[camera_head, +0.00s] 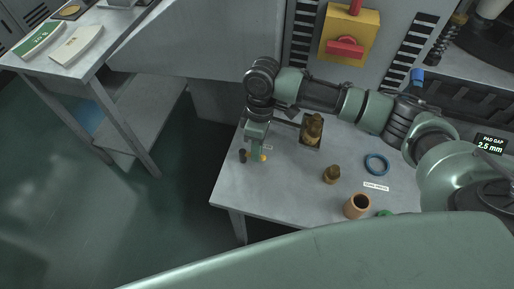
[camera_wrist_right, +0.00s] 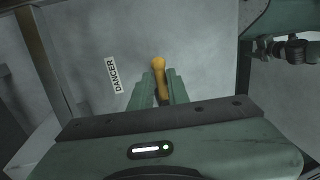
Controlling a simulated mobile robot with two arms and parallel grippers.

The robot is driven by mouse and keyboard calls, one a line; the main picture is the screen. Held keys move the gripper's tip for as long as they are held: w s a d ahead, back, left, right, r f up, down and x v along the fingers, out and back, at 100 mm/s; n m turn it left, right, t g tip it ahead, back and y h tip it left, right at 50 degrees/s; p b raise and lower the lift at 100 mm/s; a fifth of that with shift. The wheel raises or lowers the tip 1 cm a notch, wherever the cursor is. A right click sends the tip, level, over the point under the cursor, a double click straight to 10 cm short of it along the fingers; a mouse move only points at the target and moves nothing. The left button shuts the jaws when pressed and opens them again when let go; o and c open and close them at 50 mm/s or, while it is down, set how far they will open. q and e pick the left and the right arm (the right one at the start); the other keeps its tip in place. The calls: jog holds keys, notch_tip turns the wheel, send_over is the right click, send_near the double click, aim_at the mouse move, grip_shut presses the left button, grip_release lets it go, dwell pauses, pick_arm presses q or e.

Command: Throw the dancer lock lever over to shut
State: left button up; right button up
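The dancer lock lever shows in the right wrist view as a yellow handle (camera_wrist_right: 158,66) on a dark stem, beside a white "DANCER" label (camera_wrist_right: 115,76). My right gripper (camera_wrist_right: 160,82) has its two green fingers on either side of the lever's lower part. I cannot tell whether both fingers press on it. In the head view the right gripper (camera_head: 255,153) points down at the table's left end, with a small yellow knob (camera_head: 263,158) beside it. The fingertips are hard to make out there. My left gripper is not in view.
On the grey table (camera_head: 290,195) stand a brass piece (camera_head: 312,128), a small brown piece (camera_head: 331,174), an orange-brown cup (camera_head: 357,206) and a blue ring (camera_head: 377,164). A yellow box with a red handle (camera_head: 346,46) is behind. A side bench (camera_head: 100,45) is at left.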

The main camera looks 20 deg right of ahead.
grip_shut()
jog(key=shift+w+r+n+p, duration=0.2)
jog(key=shift+n+p, duration=0.4)
jog(key=shift+p, duration=0.1)
jog(key=shift+w+d+n+h+p, duration=0.15)
jog(key=shift+w+n+h+p, duration=0.2)
jog(key=shift+n+p, duration=0.7)
jog(key=n, duration=0.1)
jog(key=w+n, duration=0.1)
jog(key=n+p, duration=0.1)
jog(key=n, duration=0.1)
jog(key=shift+w+h, duration=0.25)
jog(key=n, duration=0.1)
jog(key=w+n, duration=0.1)
jog(key=n, duration=0.1)
jog(key=w+a+n+h+p, duration=0.1)
jog(key=n, duration=0.1)
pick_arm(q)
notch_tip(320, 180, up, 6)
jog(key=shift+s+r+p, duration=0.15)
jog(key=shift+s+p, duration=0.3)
pick_arm(e)
jog(key=n, duration=0.2)
jog(key=a+n, duration=0.1)
jog(key=w+n, duration=0.1)
jog(key=n, duration=0.1)
jog(key=shift+a+f+n+t+h, duration=0.15)
jog(key=shift+n+t+h, duration=0.15)
jog(key=shift+n+h, duration=0.1)
